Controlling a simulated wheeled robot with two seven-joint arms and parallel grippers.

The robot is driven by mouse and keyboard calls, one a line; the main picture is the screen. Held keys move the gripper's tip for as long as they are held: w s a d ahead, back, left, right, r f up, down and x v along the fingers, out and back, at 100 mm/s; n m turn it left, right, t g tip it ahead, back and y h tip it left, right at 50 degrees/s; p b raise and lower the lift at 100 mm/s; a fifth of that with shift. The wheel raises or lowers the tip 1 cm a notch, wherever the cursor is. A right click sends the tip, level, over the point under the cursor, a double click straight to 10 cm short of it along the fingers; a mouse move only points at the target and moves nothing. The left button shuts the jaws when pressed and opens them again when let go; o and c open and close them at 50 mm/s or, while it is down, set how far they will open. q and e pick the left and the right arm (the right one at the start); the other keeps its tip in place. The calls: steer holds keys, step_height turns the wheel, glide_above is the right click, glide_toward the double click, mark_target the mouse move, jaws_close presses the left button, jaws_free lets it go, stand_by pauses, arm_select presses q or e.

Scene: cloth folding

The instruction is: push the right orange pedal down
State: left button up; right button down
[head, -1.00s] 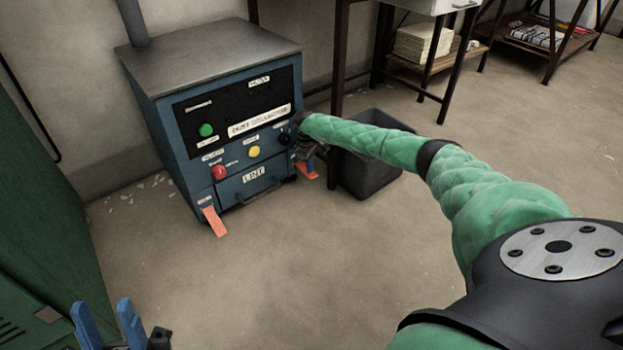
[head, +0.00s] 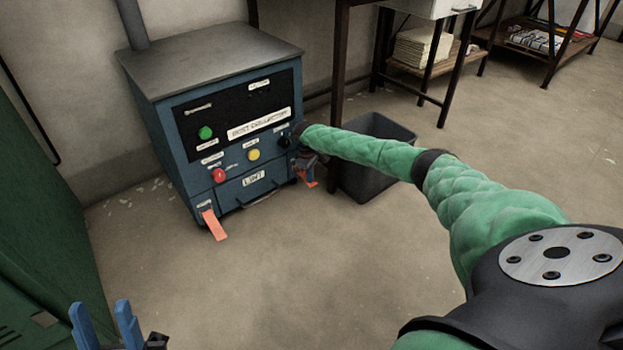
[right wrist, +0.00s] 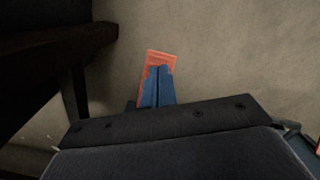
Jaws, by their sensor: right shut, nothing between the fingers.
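The right orange pedal (head: 309,182) sticks out low at the right front corner of the blue machine (head: 184,150). It is partly hidden behind my right gripper (head: 307,165) in the head view. In the right wrist view, the two blue fingers of my right gripper (right wrist: 158,70) are together and empty. They lie over the orange pedal (right wrist: 158,54), whose far end and sides show around them. Whether they touch it is hard to tell. My left gripper (head: 100,310) is open and empty at the lower left of the head view.
A left orange pedal (head: 215,224) projects from the machine's other front corner. A dark bin (head: 372,165) stands just right of the right pedal, beside a dark table leg (head: 338,70). A green cabinet (head: 40,220) is at the left. The floor in front is clear.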

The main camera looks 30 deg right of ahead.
mark_target(304, 178)
steer(key=shift+f, duration=0.5)
steer(key=shift+w+a+r+p, duration=0.3)
steer(key=shift+w+a, duration=0.1)
steer(key=shift+w, duration=0.2)
steer(key=shift+w+a+r+p, duration=0.25)
steer(key=shift+w+a, duration=0.1)
steer(key=shift+w, duration=0.3)
steer(key=shift+a+r, duration=0.1)
